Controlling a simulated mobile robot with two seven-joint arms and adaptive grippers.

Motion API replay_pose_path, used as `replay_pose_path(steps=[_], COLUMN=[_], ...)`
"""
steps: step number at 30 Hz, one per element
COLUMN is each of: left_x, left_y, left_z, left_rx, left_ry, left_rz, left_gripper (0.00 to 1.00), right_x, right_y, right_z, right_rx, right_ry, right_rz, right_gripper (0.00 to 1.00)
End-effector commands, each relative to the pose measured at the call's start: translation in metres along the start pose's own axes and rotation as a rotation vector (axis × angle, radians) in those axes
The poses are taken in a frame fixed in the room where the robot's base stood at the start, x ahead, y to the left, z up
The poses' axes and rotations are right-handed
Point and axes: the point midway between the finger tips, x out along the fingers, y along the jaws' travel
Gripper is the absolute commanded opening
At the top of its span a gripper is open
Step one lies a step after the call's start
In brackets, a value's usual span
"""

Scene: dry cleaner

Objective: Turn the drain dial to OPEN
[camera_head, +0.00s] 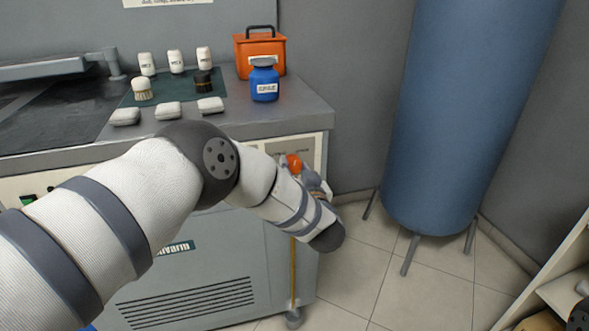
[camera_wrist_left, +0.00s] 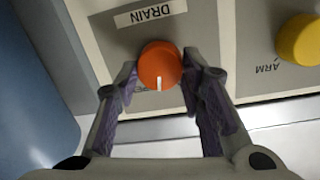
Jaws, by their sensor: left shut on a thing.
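The orange drain dial (camera_head: 294,163) is on the front panel near the machine's right corner. In the left wrist view the drain dial (camera_wrist_left: 158,64) shows close up, with its white mark pointing to the bottom of the picture, away from the DRAIN label (camera_wrist_left: 150,13). The label appears upside down there. My left gripper (camera_wrist_left: 160,68) is shut on the dial, one finger on each side. In the head view my left gripper (camera_head: 300,168) is partly hidden by its own wrist. No OPEN marking is readable. My right gripper is not in view.
A yellow knob (camera_wrist_left: 300,40) marked ARM sits beside the dial. A blue bottle (camera_head: 264,82), an orange caddy (camera_head: 259,52) and several small items stand on the machine top (camera_head: 290,117). A blue tank (camera_head: 460,120) stands to the right; tiled floor (camera_head: 370,255) lies between.

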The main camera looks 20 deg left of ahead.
Motion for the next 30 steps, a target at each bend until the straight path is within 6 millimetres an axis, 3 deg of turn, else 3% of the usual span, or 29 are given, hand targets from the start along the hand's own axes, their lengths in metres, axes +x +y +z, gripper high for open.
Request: replay_pose_path(steps=[15, 30], left_x=[-0.0005, -0.0004], left_y=[0.0021, 0.0019], left_z=[0.0030, 0.0027], left_rx=[0.417, 0.573], left_ry=[-0.037, -0.050], left_rz=[-0.030, -0.043], left_gripper=[0.08, 0.08], right_x=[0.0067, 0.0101], right_y=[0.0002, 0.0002], right_z=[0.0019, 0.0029], right_rx=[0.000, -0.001], right_ry=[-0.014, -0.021], right_rz=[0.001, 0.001], right_gripper=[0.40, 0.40])
